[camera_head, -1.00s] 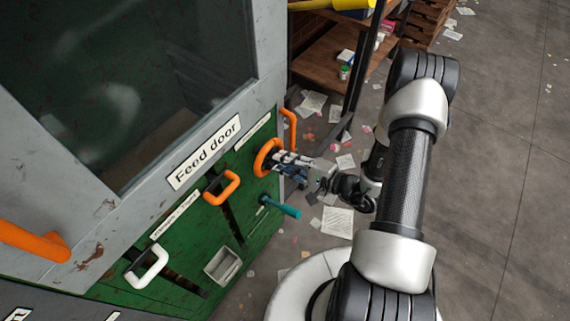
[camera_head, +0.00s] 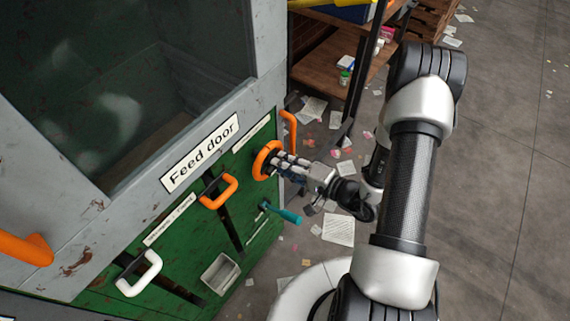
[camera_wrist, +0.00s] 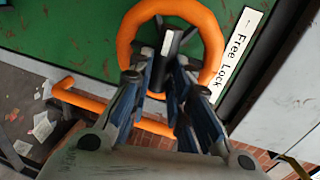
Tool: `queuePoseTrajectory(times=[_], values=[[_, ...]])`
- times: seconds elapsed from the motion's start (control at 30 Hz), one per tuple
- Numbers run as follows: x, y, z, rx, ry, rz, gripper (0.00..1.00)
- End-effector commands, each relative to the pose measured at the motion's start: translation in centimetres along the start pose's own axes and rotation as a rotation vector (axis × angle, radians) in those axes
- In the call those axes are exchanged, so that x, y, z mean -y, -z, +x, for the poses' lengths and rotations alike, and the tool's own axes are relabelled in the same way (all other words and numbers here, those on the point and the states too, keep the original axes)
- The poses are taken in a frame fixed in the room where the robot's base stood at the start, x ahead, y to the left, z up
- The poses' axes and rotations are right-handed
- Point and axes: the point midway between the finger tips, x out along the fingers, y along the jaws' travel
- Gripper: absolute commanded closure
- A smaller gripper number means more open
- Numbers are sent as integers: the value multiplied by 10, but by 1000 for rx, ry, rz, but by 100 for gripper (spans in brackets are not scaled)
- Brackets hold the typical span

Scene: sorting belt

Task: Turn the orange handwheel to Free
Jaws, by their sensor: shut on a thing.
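The orange handwheel (camera_head: 259,160) is mounted on the green panel below the Feed door label. In the wrist view the handwheel (camera_wrist: 124,42) fills the upper middle, with a dark hub and a pale mark on it. My gripper (camera_head: 281,160) reaches it from the right. In the wrist view my gripper (camera_wrist: 161,72) has its two fingers either side of the hub and lower rim, shut on the handwheel. The fingers hide part of the lower rim. A label (camera_wrist: 238,45) beside the wheel reads Free and Lock, with an arrow by Free.
An orange-handled lever (camera_head: 219,192), a white-handled lever (camera_head: 140,272) and a teal handle (camera_head: 284,214) stick out near the wheel. An orange bar handle (camera_head: 291,131) is at the panel's right edge. A shelf (camera_head: 325,62) stands behind; papers litter the floor.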

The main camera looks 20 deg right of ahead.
Motion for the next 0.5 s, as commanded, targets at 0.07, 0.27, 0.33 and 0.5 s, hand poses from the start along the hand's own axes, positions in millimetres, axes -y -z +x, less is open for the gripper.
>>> queuePoseTrajectory(times=[0.07,0.27,0.33,0.5], values=[[0,0,0,0,-1,-4,100],[0,0,0,0,-1,-3,77],[0,0,0,0,0,-3,72],[0,0,0,0,0,-2,62]])
